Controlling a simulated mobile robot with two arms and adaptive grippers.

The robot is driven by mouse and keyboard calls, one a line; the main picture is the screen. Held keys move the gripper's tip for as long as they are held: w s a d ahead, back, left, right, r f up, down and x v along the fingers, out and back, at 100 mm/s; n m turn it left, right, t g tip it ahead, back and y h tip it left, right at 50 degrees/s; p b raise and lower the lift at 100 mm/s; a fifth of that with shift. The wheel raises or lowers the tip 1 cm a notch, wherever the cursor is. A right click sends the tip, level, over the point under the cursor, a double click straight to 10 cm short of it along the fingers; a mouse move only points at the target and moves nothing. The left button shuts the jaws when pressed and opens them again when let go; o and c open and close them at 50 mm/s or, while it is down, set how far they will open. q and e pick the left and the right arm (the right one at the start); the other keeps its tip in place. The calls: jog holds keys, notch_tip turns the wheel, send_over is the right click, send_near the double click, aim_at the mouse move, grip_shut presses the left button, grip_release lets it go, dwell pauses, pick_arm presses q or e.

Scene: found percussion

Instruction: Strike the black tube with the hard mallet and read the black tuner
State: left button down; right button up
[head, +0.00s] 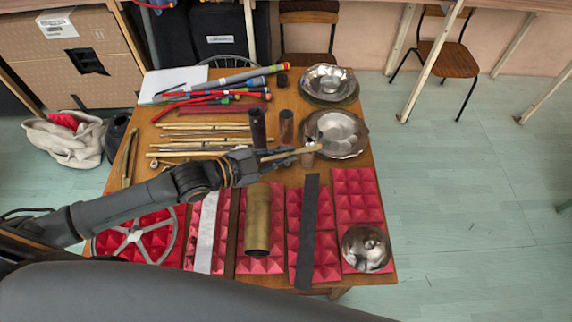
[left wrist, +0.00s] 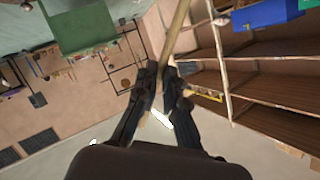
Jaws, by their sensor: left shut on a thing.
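My left gripper (head: 258,156) reaches in from the left over the middle of the table. It is shut on a pale wooden stick (head: 292,152), apparently the hard mallet's handle, which points right. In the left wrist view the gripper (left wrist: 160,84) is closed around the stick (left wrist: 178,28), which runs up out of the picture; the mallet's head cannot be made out. A dark upright tube (head: 257,124), likely the black tube, stands just behind the gripper, and I cannot tell whether they touch. I cannot make out the black tuner clearly. My right gripper is not in view.
A copper-brown tube (head: 287,127) stands right of the dark tube. Metal bowls (head: 336,134) are at the right. Red foam pads (head: 357,190) in front carry a brass tube (head: 257,215), a dark bar (head: 307,225) and a metal dome (head: 366,246). Sticks (head: 205,138) lie at the left.

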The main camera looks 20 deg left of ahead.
aim_at(279, 155)
pick_arm(q)
jog(key=w+b, duration=0.1)
jog(key=b, duration=0.1)
jog(key=w+a+f+m+b, duration=0.2)
jog(key=b, duration=0.1)
jog(key=shift+f+h+b, duration=0.25)
jog(key=shift+h+b, duration=0.05)
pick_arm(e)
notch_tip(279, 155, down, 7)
pick_arm(q)
jog(key=shift+w+r, duration=0.1)
jog(key=shift+r, duration=0.2)
jog(key=s+d+p, duration=0.2)
jog(key=s+p, duration=0.2)
jog(key=s, duration=0.1)
jog(key=shift+s+d, duration=0.15)
jog(key=shift+s, duration=0.15)
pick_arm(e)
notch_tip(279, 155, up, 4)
